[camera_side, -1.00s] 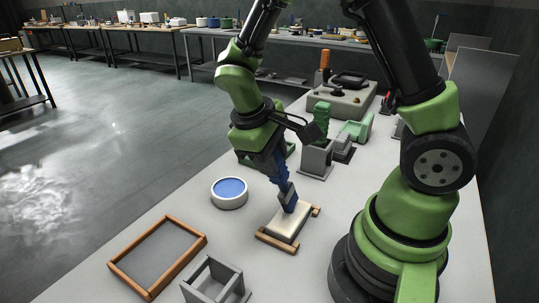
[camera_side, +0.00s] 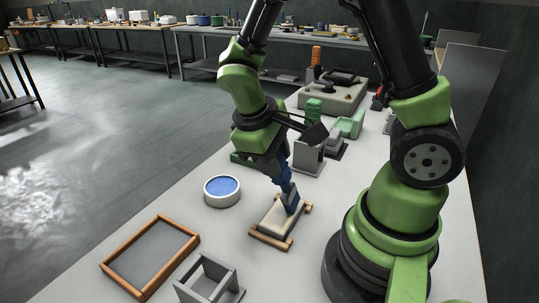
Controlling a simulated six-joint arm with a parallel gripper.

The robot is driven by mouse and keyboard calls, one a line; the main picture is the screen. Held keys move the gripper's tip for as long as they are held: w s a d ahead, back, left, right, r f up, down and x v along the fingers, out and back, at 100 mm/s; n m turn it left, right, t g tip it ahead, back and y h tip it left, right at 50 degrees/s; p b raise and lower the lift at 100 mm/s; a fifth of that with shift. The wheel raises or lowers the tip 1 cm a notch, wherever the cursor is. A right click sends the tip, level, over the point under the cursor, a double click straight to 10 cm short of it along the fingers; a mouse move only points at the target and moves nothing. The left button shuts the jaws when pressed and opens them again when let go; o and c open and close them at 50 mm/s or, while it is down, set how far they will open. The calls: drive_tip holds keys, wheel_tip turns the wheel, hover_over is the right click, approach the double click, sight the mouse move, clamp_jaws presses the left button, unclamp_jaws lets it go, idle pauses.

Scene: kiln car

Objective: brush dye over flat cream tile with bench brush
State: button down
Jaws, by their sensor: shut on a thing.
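My gripper (camera_side: 271,165) is shut on the bench brush (camera_side: 284,180), which has a blue handle and a grey lower part. The brush points down, tilted, with its lower end at the far right part of the flat cream tile (camera_side: 272,222). Whether the bristles touch the tile is too small to tell. The tile lies on a wooden holder (camera_side: 270,242) with bars at its near and far ends. A round white dish (camera_side: 222,201) of blue dye (camera_side: 222,186) stands to the left of the tile. I see no clear blue on the tile's visible part.
A wood-framed grey tray (camera_side: 150,259) and an open grey stand (camera_side: 210,283) are at the near left. A grey block (camera_side: 308,158), green fixtures (camera_side: 350,124) and a grey machine (camera_side: 335,95) stand beyond. Bare table lies between tray and dish.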

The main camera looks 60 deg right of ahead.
drive_tip(key=shift+s, duration=0.3)
drive_tip(key=shift+w, duration=0.1)
drive_tip(key=shift+w, duration=0.55)
drive_tip(key=shift+w+r, duration=0.1)
drive_tip(key=shift+w, duration=0.55)
